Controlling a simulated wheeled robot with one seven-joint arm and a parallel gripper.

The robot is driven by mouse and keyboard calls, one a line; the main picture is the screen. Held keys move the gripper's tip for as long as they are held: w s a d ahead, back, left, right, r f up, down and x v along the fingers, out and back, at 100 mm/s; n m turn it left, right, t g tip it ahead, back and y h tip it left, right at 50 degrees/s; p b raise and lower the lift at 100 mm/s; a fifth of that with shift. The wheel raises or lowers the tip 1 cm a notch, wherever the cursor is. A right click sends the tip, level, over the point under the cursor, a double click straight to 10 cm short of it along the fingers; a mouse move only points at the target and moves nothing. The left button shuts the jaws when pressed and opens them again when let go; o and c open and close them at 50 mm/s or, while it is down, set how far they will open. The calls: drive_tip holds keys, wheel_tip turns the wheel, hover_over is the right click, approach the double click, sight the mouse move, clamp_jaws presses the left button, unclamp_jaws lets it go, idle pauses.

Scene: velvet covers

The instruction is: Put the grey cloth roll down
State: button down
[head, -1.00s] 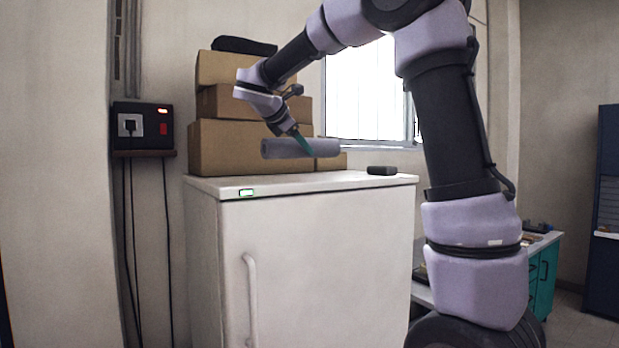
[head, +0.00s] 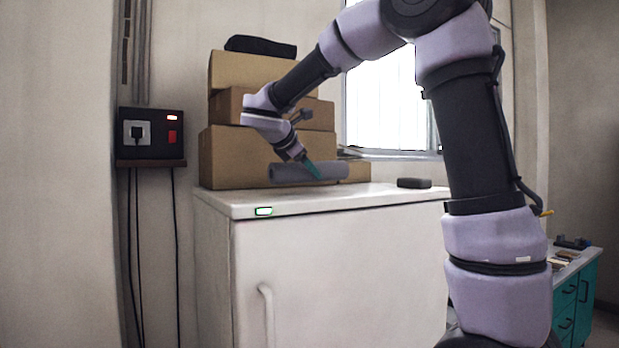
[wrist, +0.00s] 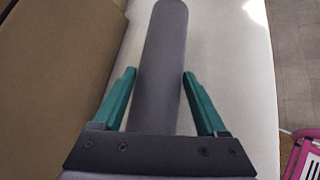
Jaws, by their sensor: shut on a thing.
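The grey cloth roll (head: 290,173) lies level, lengthwise left to right, at the top of the white fridge-like cabinet (head: 330,204) in the head view. My gripper (head: 312,170) comes down from the upper left, its teal fingers shut on the roll. In the wrist view the roll (wrist: 165,50) runs away from the palm between the two fingers, with the pale cabinet top (wrist: 225,50) to its right. I cannot tell whether the roll touches the top or hangs just above it.
Stacked cardboard boxes (head: 228,158) stand close behind and left of the roll, with a black folded item (head: 260,45) on them. A small dark block (head: 414,183) sits right on the cabinet top. The front strip of the top is clear. A pink object (wrist: 303,163) shows below.

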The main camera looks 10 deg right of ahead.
drive_tip(key=shift+f, duration=1.4)
unclamp_jaws()
drive_tip(key=v, duration=1.2)
drive_tip(key=s+d+f+m, duration=0.1)
drive_tip(key=d, duration=0.1)
drive_tip(key=s+d+f+m+g+y, duration=0.1)
drive_tip(key=s+d, duration=0.1)
drive_tip(key=d, duration=0.1)
drive_tip(key=s+d+f+m+g, duration=0.1)
drive_tip(key=d+m, duration=0.1)
drive_tip(key=shift+s+d, duration=0.15)
drive_tip(key=shift+d, duration=0.05)
drive_tip(key=s+d+f+m+y, duration=0.3)
drive_tip(key=s+f+m+y, duration=0.1)
drive_tip(key=s+m, duration=0.4)
drive_tip(key=s+d+f+m+y, duration=0.3)
drive_tip(key=s+f+m+y, duration=0.2)
drive_tip(key=s+m, duration=0.3)
drive_tip(key=shift+s+f+m, duration=0.2)
drive_tip(key=shift+m, duration=1.9)
